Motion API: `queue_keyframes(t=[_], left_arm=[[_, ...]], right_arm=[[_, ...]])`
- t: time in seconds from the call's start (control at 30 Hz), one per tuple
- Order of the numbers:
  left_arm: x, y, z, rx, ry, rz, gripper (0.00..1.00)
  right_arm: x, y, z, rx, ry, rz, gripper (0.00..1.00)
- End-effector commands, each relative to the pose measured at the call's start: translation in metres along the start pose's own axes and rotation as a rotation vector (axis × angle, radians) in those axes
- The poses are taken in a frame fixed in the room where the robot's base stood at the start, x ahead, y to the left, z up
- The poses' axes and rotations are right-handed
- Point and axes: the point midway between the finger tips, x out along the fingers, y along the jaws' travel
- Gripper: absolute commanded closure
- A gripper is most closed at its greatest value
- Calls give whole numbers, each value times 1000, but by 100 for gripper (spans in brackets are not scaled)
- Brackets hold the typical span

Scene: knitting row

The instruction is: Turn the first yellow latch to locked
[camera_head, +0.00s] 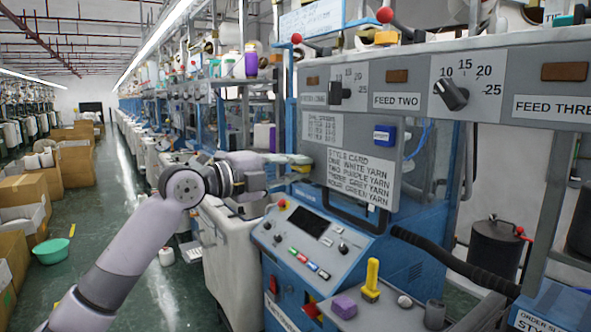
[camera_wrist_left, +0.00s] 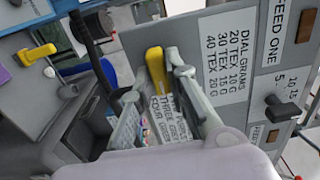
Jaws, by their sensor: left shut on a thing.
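The yellow latch (camera_head: 304,168) sits at the left edge of the grey panel (camera_head: 345,135) that carries the style card. My left gripper (camera_head: 300,160) reaches in from the left and is shut on the latch. In the left wrist view its fingers (camera_wrist_left: 157,78) lie on either side of the latch. The latch's base is partly hidden by the fingers. My right gripper is in neither view.
Below is a sloped control console (camera_head: 312,240) with buttons. A yellow upright handle (camera_head: 372,278) and a purple block (camera_head: 344,306) stand on the grey ledge to its right. A black bar handle (camera_head: 345,215) juts below the panel. The aisle floor at left has boxes (camera_head: 25,190).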

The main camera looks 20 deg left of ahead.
Motion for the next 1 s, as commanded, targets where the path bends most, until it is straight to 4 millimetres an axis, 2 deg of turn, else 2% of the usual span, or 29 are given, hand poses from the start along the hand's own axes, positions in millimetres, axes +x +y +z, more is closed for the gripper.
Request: queue_keyframes(t=[0.23, 0.27, 0.53, 0.83, 1.0], left_arm=[[0, 2, 0, 0, 1, 5, 100], [0, 2, 0, -1, 1, 5, 84], [0, 1, 0, -1, 1, 3, 67], [-1, 1, 0, -1, 0, 1, 67], [-20, 1, 1, -1, -2, 2, 67]], right_arm=[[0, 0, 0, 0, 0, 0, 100], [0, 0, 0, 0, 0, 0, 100], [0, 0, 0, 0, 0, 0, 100], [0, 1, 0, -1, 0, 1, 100], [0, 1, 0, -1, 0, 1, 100]])
